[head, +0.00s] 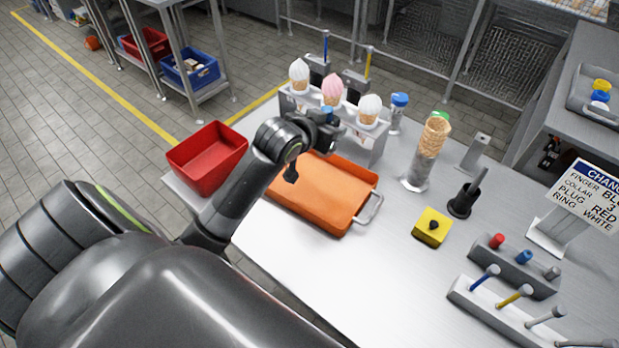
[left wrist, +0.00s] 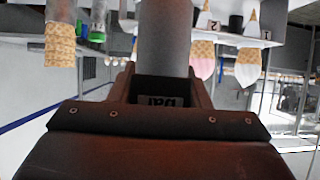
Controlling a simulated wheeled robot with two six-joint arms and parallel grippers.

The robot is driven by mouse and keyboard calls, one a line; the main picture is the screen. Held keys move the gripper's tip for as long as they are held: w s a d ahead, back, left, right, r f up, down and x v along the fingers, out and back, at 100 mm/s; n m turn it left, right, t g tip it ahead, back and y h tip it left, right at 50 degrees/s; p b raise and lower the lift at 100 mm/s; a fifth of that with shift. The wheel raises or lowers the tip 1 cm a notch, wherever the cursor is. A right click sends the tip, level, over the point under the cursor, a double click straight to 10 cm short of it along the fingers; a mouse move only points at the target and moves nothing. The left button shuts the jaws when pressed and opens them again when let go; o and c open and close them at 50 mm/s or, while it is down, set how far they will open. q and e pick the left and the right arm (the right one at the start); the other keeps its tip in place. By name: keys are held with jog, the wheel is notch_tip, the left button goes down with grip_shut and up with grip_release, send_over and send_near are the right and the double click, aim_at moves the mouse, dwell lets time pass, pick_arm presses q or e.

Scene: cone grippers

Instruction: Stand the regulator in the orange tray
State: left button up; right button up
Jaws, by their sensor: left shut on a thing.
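The orange tray (head: 318,212) lies on the steel table in the head view, with a metal handle at its right side. Its visible floor is bare. My left gripper (head: 326,130) is beyond the tray's far edge, close in front of the cone rack. In the left wrist view, the gripper is shut on a grey cylinder, the regulator (left wrist: 166,40), with a small label reading "bar" upside down between the jaws. In the head view the regulator is mostly hidden by the gripper. My right gripper is not in view.
A cone rack (head: 368,146) with several ice-cream cones stands behind the tray. A red bin (head: 208,158) is at the left. A cone stack (head: 430,145), yellow block (head: 432,227), black holder (head: 463,198) and tool racks (head: 515,272) stand to the right. The front table is clear.

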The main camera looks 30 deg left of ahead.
pick_arm(q)
send_over(315, 183)
notch_tip(315, 183, down, 4)
jog(key=f, duration=0.1)
jog(key=shift+f, duration=4.5)
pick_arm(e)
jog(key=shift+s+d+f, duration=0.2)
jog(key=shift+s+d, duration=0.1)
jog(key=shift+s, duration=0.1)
pick_arm(q)
jog(key=shift+f, duration=0.2)
jog(key=o, duration=1.2)
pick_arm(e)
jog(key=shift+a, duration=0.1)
